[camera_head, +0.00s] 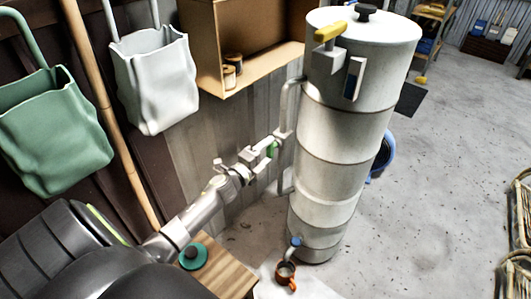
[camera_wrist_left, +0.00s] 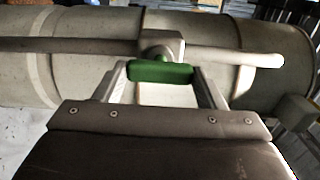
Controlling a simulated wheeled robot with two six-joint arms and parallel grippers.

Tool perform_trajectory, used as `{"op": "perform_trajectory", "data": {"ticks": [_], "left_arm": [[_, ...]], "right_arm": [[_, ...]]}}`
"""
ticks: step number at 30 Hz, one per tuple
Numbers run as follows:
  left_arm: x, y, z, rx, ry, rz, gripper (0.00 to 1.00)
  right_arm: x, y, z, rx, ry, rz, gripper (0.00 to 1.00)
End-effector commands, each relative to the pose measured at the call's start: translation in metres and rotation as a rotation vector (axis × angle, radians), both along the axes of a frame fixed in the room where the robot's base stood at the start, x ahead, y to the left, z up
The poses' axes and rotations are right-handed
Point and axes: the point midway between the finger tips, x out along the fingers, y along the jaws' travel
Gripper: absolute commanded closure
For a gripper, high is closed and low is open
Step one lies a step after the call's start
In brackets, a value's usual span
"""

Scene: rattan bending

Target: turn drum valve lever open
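A tall pale metal drum (camera_head: 328,180) stands upright in the middle of the head view. A grey pipe (camera_head: 286,110) runs down its left side and carries a valve with a green lever (camera_head: 271,150). My left gripper (camera_head: 265,148) is at this lever. In the left wrist view the green lever (camera_wrist_left: 160,72) lies crosswise between the two spread fingertips (camera_wrist_left: 159,73), close to both; whether they touch it I cannot tell. The valve body (camera_wrist_left: 162,45) and pipe are just beyond it. My right gripper is not in view.
A wooden shelf box (camera_head: 250,45) hangs on the wall behind. The floor to the right is mostly clear.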

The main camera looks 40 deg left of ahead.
Motion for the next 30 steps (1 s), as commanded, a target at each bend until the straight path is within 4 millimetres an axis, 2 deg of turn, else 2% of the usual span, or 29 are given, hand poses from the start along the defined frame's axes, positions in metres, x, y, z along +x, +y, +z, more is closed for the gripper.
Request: {"op": "perform_trajectory", "data": {"ticks": [1, 5, 13, 17, 22, 30], "left_arm": [[0.003, 0.001, 0.006, 0.007, -0.009, 0.001, 0.31], [0.002, 0.001, 0.005, 0.005, -0.006, 0.001, 0.15], [0.0, 0.0, 0.002, 0.002, -0.003, 0.0, 0.15], [-0.007, 0.001, 0.0, 0.002, -0.001, 0.0, 0.15], [-0.032, 0.003, -0.001, 0.004, 0.0, 0.0, 0.15], [-0.08, 0.008, -0.003, 0.006, -0.002, 0.001, 0.15]], "right_arm": [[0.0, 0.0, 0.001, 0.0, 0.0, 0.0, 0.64], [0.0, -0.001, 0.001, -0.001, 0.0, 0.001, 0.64], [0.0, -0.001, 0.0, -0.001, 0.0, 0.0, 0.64], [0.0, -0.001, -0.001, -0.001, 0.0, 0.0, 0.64], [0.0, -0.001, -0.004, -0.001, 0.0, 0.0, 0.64], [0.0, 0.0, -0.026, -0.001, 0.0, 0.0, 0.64]]}}
